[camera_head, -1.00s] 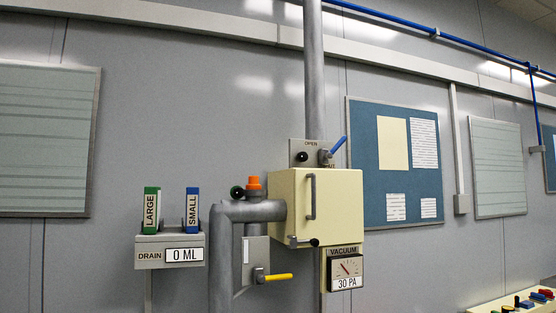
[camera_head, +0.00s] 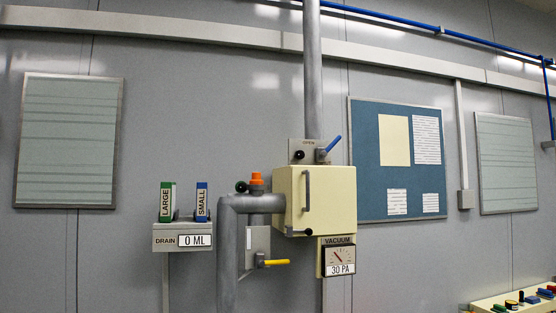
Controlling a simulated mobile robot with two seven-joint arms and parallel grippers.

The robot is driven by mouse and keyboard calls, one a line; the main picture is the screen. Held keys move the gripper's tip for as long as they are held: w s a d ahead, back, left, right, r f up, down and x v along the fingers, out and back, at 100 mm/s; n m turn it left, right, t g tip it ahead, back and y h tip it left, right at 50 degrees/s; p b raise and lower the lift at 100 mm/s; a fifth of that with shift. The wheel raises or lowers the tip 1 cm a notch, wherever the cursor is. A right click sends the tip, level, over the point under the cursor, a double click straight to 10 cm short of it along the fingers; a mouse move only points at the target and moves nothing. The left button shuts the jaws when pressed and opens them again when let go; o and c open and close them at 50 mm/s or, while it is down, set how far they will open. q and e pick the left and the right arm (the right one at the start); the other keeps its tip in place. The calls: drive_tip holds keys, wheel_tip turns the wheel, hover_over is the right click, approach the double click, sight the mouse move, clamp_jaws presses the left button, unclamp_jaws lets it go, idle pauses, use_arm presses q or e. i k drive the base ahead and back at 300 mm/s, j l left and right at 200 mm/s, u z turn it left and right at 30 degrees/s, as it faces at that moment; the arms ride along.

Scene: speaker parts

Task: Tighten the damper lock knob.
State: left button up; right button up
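A small plate (camera_head: 295,146) on the wall beside the vertical pipe carries a black round knob (camera_head: 299,155) and a blue lever (camera_head: 332,145) that slants up to the right. An orange knob (camera_head: 257,178) sits on top of the grey pipe elbow, with a dark round knob (camera_head: 241,187) just left of it. No label marks any of these as the damper lock knob, and I cannot tell how tight any knob is. Neither of my grippers is in view.
A cream box (camera_head: 344,190) with a closed door is on the pipe. Below are a yellow lever (camera_head: 275,262) and a vacuum gauge (camera_head: 338,258) reading 30 PA. A drain holder (camera_head: 165,240) reads 0 ML. A bench (camera_head: 482,307) with small coloured parts is at lower right.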

sight(300, 155)
drive_tip(key=i+l, duration=0.25)
drive_tip(key=l, duration=0.2)
drive_tip(key=i+l, duration=0.25)
drive_tip(key=l, duration=0.15)
drive_tip(key=i+l, duration=0.25)
drive_tip(key=l, duration=0.2)
